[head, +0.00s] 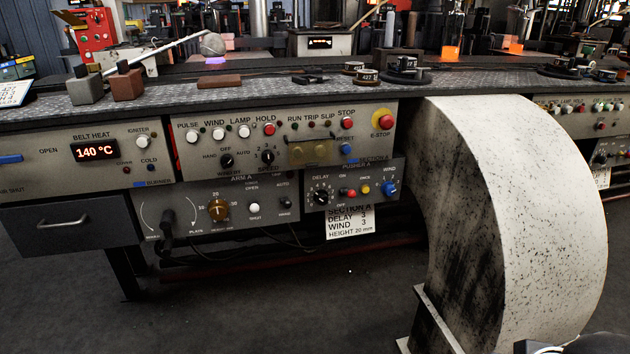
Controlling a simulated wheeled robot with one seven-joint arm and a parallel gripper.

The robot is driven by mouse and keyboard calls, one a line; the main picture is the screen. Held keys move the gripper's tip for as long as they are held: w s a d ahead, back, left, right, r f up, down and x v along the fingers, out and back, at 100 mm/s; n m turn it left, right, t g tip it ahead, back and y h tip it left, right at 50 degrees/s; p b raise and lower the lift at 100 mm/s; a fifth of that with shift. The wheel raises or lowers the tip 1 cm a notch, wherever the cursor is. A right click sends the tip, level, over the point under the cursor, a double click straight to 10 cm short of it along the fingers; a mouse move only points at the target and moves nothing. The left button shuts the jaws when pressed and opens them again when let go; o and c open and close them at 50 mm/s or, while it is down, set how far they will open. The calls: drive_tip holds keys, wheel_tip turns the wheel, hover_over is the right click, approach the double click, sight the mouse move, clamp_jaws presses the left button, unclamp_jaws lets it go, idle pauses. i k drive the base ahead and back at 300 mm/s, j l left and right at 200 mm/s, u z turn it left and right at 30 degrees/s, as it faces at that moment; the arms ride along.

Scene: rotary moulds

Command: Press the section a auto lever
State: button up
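The Section A panel (285,141) is in the middle of the head view, with a row of buttons and lamps. Its black selector knob (226,160) is marked HAND, OFF and AUTO. Below it, the Arm A panel (190,189) has a small dark toggle lever (285,201) under the word AUTO, at the panel's right end. Its exact tilt is too small to tell. Nothing touches the lever or the knob. My gripper's fingers are not in view; a small dark and white part shows at the bottom right edge, and I cannot tell what it is.
A large speckled white curved housing (545,200) stands right of the panels and reaches down towards the floor. A black handle (167,225) sticks out at Arm A's left. The Pusher A panel (353,187) adjoins Arm A. The floor (300,310) in front is clear.

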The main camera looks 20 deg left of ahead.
sight(286, 203)
drive_tip(key=u, duration=1.15)
drive_tip(key=i+j+z, duration=0.15)
drive_tip(key=i+j, duration=0.15)
drive_tip(key=i, duration=0.2)
